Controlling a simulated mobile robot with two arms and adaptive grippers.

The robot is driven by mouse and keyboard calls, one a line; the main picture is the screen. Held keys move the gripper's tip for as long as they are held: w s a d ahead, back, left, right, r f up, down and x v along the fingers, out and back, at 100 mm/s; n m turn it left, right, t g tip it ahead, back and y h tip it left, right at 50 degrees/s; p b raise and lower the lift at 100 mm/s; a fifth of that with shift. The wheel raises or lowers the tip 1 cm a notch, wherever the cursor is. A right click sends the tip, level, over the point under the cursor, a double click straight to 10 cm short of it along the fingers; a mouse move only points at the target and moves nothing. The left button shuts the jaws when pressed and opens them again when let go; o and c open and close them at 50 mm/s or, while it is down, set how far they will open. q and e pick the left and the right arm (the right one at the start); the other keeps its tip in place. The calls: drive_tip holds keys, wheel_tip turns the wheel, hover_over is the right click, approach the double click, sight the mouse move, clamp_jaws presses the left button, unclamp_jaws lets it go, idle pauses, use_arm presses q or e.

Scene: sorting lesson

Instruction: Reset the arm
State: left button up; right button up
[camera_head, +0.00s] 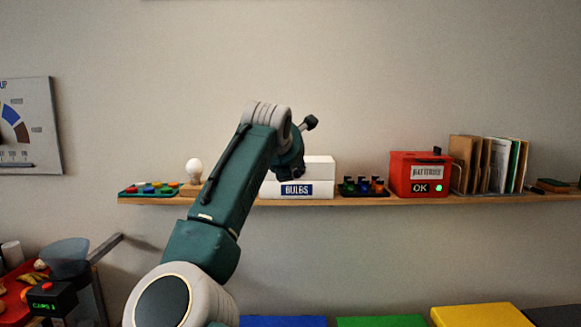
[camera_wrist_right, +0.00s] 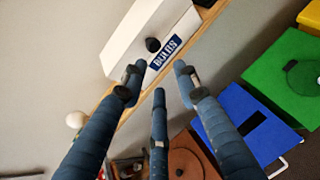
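A teal and grey arm of mine (camera_head: 225,190) rises from the bottom of the head view and bends in front of the shelf. Its far end, with a small dark tip (camera_head: 310,122), is at the white BULBS box and partly covers it. In the right wrist view my right gripper (camera_wrist_right: 160,76) has three blue fingers spread apart, with nothing held between them. The fingers point towards the white BULBS box (camera_wrist_right: 130,45), which also shows in the head view (camera_head: 318,186). Whether they touch it I cannot tell. My left gripper is in neither view.
The wooden shelf (camera_head: 420,200) carries a light bulb (camera_head: 194,170), a tray of coloured pieces (camera_head: 150,188), a red battery box (camera_head: 420,174) and upright folders (camera_head: 488,165). Blue (camera_head: 283,322), green (camera_head: 380,322) and yellow (camera_head: 480,315) bins stand below.

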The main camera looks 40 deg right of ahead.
drive_tip(key=shift+s+a+r, duration=0.2)
drive_tip(key=shift+r, duration=0.05)
drive_tip(key=shift+w+d+f, duration=0.1)
